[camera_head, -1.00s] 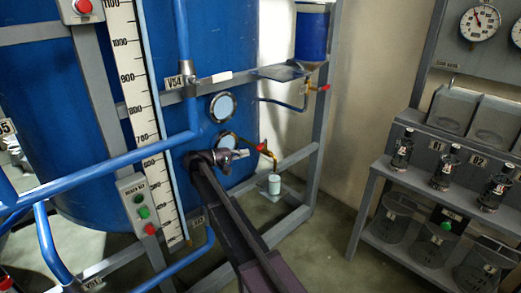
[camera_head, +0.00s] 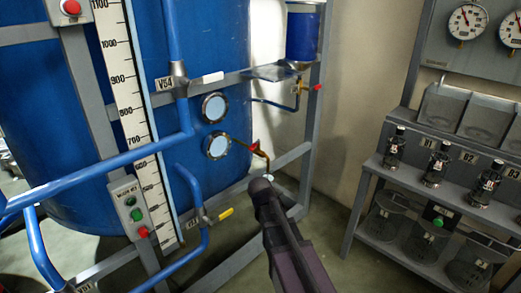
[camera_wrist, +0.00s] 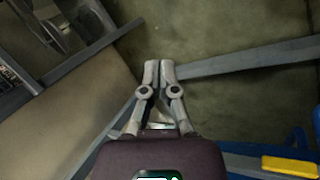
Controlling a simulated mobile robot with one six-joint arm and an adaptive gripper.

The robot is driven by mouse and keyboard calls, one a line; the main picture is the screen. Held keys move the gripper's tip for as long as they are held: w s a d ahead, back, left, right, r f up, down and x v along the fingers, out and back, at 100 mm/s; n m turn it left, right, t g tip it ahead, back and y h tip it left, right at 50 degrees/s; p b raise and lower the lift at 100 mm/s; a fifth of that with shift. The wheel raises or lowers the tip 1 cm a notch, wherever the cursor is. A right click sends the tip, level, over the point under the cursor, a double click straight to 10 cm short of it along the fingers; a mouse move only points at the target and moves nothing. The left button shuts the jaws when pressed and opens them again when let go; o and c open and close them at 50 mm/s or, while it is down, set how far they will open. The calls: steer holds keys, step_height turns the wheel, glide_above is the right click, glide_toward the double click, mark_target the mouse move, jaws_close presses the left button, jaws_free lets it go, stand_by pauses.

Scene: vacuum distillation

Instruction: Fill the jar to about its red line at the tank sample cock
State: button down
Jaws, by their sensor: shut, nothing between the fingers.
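The sample cock (camera_head: 254,147), with a red handle on a brass pipe, sticks out from the lower right of the blue tank (camera_head: 240,95). A small pale part of the jar (camera_head: 268,177) shows below its outlet in the head view. My arm covers the rest, so the red line and the liquid level cannot be seen. My gripper (camera_head: 260,184) is in front of the jar and below the cock; I cannot tell whether it touches. In the wrist view its fingers (camera_wrist: 159,66) are together with nothing between them.
A yellow-handled valve (camera_head: 226,213) is left of my arm. A grey frame rail (camera_head: 290,158) runs beside the cock. A shelf rack (camera_head: 385,165) with dark bottles stands at the right. Bare floor (camera_head: 325,220) lies between.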

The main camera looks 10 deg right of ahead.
steer(key=s+a+f+m+y, duration=0.15)
steer(key=s+y, duration=0.35)
steer(key=s, duration=0.5)
steer(key=m+t+y, duration=0.6)
steer(key=t+y, duration=0.3)
steer(key=y, duration=0.7)
glide_toward(255, 147)
steer(key=v, duration=0.6)
steer(key=shift+s, duration=0.2)
steer(key=x, duration=1.4)
steer(key=shift+w+d+f, duration=0.1)
